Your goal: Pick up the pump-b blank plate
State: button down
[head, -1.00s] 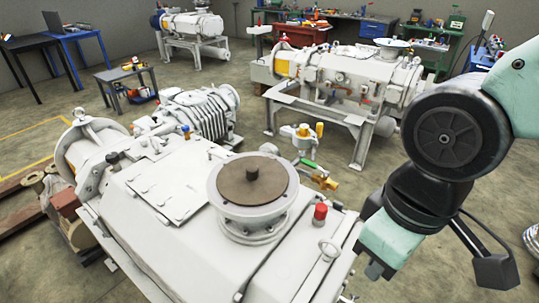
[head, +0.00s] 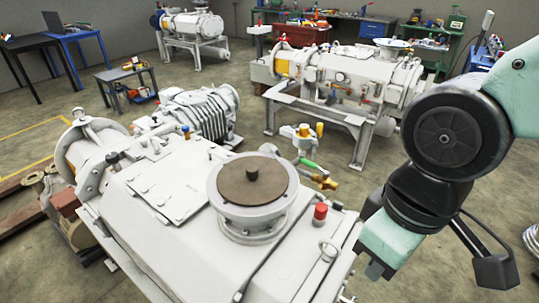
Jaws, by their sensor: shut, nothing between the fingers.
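A round brown plate (head: 252,184) with a dark knob at its centre lies flat on the round flange (head: 250,218) on top of the near white pump (head: 160,235). A second pump (head: 345,70) stands behind on a frame, with a pale disc (head: 393,43) on its top port. No label shows which pump is pump-b. My gripper (head: 375,271) is at the lower right, small and partly hidden by my wrist. It is shut and empty, to the right of the brown plate and apart from it.
A red-capped fitting (head: 320,213) stands on the near pump between the plate and my arm. A yellow-and-green valve fitting (head: 313,166) is behind it. A small cart (head: 127,85) and a blue table (head: 75,38) stand at the back left. The space above the plate is clear.

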aim_at(248, 181)
jog(key=i+l+u, duration=0.15)
jog(key=l, duration=0.3)
jog(key=i+l+u, duration=0.1)
jog(key=l, duration=0.35)
jog(key=i+l+u, duration=0.15)
jog(key=l, duration=0.35)
jog(key=i+l+u, duration=0.1)
jog(key=l, duration=0.4)
jog(key=u, duration=0.75)
